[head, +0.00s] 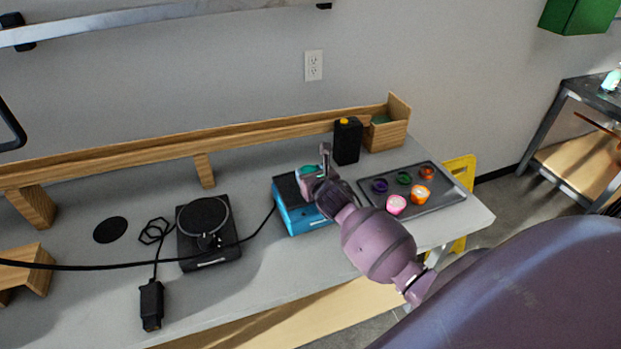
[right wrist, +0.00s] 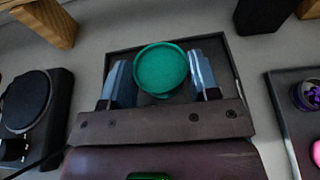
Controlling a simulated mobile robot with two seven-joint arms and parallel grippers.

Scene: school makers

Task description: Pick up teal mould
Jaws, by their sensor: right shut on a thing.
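The teal mould (right wrist: 161,68) is a small round piece between the two fingers of my right gripper (right wrist: 160,85) in the right wrist view. The fingers are shut on it, one on each side. In the head view the mould (head: 308,170) shows in part above the blue box-like device (head: 292,218), beside my right gripper (head: 312,176). The device's dark top lies under the mould; whether the mould touches it I cannot tell. My left gripper is not in view.
A dark tray (head: 441,204) with several coloured moulds stands right of the device. A black bottle (head: 347,142) and wooden box (head: 388,134) stand behind. A black turntable-like device (head: 207,228) with cables is at left. The table's front middle is clear.

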